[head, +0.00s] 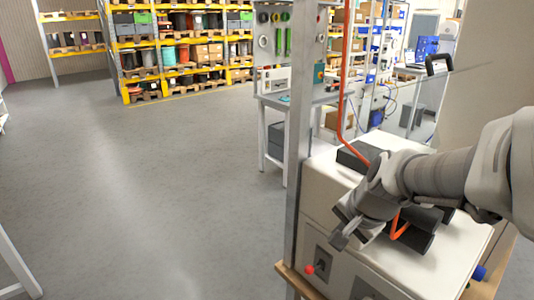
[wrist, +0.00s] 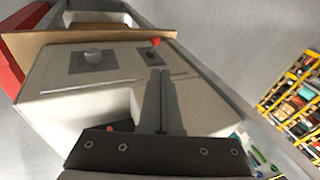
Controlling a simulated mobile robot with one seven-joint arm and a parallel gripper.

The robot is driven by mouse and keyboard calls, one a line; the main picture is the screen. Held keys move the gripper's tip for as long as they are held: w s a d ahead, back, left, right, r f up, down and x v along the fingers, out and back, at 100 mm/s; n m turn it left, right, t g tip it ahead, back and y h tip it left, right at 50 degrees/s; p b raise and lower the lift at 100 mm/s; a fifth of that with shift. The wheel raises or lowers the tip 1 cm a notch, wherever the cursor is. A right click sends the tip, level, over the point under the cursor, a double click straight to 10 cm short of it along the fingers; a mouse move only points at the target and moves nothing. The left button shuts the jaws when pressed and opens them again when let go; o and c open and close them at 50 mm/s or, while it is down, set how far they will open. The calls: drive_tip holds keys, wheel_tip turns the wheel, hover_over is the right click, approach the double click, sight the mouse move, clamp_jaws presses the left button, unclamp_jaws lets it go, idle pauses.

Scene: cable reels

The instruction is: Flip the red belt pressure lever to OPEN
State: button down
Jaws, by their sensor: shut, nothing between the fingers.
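The red belt pressure lever has a small red knob (head: 309,269) on a dark plate on the front face of a white machine (head: 375,268). In the wrist view the red knob (wrist: 156,41) sticks out beyond its grey plate, just past my fingertips. My gripper (head: 337,241) is shut and empty, above and slightly right of the lever in the head view. Its closed fingers (wrist: 161,73) point toward the lever plate in the wrist view, with no clear contact. Any OPEN marking is too small to read.
A grey plate with a round knob (wrist: 92,56) sits beside the lever plate. A metal post (head: 298,130) rises at the machine's left corner. An orange cable (head: 342,90) runs down to the machine top. A wooden ledge (wrist: 95,36) borders the front. Open floor lies left.

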drive_tip(key=w+d+f+m+b, duration=0.1)
drive_tip(key=w+d+f+m, duration=0.3)
drive_tip(key=f, duration=0.3)
drive_tip(key=shift+w+f+m+h+b, duration=0.3)
drive_tip(key=shift+f+m+b, duration=0.1)
drive_tip(key=shift+m, duration=0.1)
drive_tip(key=b, duration=0.3)
approach(314, 269)
drive_tip(key=d+f, duration=0.1)
drive_tip(key=w+d+f, duration=0.1)
drive_tip(key=shift+w+d+f, duration=0.1)
drive_tip(key=shift+w+d, duration=0.25)
drive_tip(key=shift+d, duration=0.05)
drive_tip(key=shift+w+a+f+p, duration=0.1)
drive_tip(key=shift+a+f+p, duration=0.1)
drive_tip(key=shift+a+f, duration=0.45)
drive_tip(key=shift+w+a+f+p, duration=0.15)
drive_tip(key=shift+a+f, duration=0.3)
drive_tip(key=shift+a, duration=0.4)
